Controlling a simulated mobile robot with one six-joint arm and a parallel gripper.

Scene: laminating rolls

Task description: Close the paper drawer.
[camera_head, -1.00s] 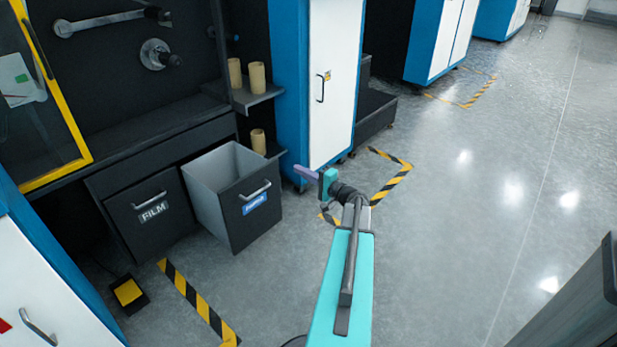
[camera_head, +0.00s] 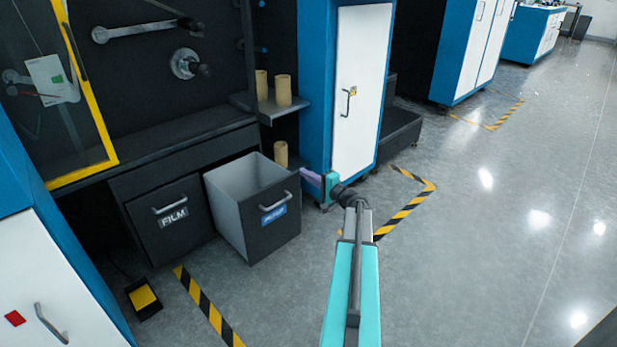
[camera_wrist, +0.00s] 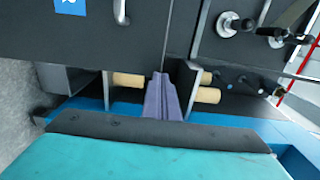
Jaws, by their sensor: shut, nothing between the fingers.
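The paper drawer (camera_head: 262,228) is pulled out and empty in the head view, with a dark front, a metal handle (camera_head: 276,203) and a blue label. My gripper (camera_head: 308,178), with purple fingers, is shut and empty. In the head view it appears just right of the drawer front, apart from the handle. In the wrist view the shut fingers (camera_wrist: 162,98) point toward dark panels, and part of the drawer front (camera_wrist: 100,30) with its blue label shows at the upper left.
The film drawer (camera_head: 170,220) is shut to the left. Several tan rolls (camera_head: 283,90) stand by a shelf behind. A blue and white cabinet (camera_head: 358,90) stands close behind my gripper. A yellow pedal (camera_head: 143,297) lies on the floor. The floor to the right is clear.

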